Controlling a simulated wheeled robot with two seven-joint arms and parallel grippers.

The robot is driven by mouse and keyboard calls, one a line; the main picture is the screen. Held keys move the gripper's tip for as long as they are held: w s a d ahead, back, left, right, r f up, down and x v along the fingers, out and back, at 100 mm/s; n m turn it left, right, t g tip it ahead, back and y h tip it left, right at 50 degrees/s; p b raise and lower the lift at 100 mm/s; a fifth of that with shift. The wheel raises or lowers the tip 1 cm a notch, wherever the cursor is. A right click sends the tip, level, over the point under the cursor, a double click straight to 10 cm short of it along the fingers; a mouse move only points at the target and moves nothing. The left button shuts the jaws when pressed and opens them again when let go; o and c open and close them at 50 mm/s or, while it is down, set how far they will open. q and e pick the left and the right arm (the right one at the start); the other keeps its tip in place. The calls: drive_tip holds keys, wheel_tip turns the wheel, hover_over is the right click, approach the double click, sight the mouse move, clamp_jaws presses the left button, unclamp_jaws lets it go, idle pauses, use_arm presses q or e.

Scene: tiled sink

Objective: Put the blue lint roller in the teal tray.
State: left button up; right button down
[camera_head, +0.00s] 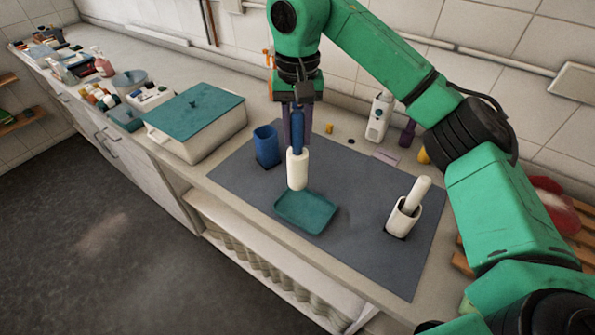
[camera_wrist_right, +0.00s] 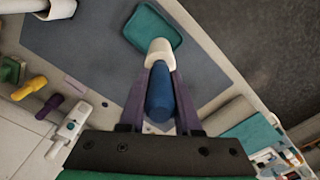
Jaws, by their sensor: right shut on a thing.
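The blue lint roller has a blue handle (camera_head: 297,126) and a white roll (camera_head: 297,170) pointing down. My right gripper (camera_head: 296,112) is shut on its blue handle and holds it upright. The lint roller also shows in the right wrist view (camera_wrist_right: 160,90), between the purple fingers. The teal tray (camera_head: 306,211) lies on the grey mat, just in front of the roll in the head view. It also shows in the right wrist view (camera_wrist_right: 153,27), beyond the end of the roll. I cannot tell whether the roll touches the mat. My left gripper is not in view.
On the grey mat (camera_head: 350,222), a blue cup (camera_head: 267,146) stands left of the roller. A white holder (camera_head: 403,218) with a white-handled thing stands at right. A white box with a teal lid (camera_head: 195,107) is at left. Bottles stand along the wall.

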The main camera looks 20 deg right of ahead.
sight(298, 163)
drive_tip(key=f, duration=0.1)
drive_tip(key=w+f, duration=0.1)
drive_tip(key=f, duration=0.1)
drive_tip(key=f+p, duration=0.1)
drive_tip(key=f, duration=0.1)
drive_tip(key=shift+w+d, duration=0.15)
drive_tip(key=shift+d, duration=0.25)
wheel_tip(298, 163, down, 4)
drive_tip(key=shift+w+a+f+p, duration=0.1)
drive_tip(key=shift+w+f+p, duration=0.1)
drive_tip(key=shift+p, duration=0.55)
drive_tip(key=shift+s+f, duration=0.2)
drive_tip(key=shift+f+b, duration=0.25)
drive_tip(key=shift+b, duration=0.05)
drive_tip(key=c, duration=0.6)
unclamp_jaws()
drive_tip(key=shift+w, duration=0.1)
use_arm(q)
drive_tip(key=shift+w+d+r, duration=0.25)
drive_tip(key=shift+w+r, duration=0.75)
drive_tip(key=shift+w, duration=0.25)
use_arm(e)
drive_tip(key=shift+r, duration=0.1)
drive_tip(key=shift+r, duration=0.1)
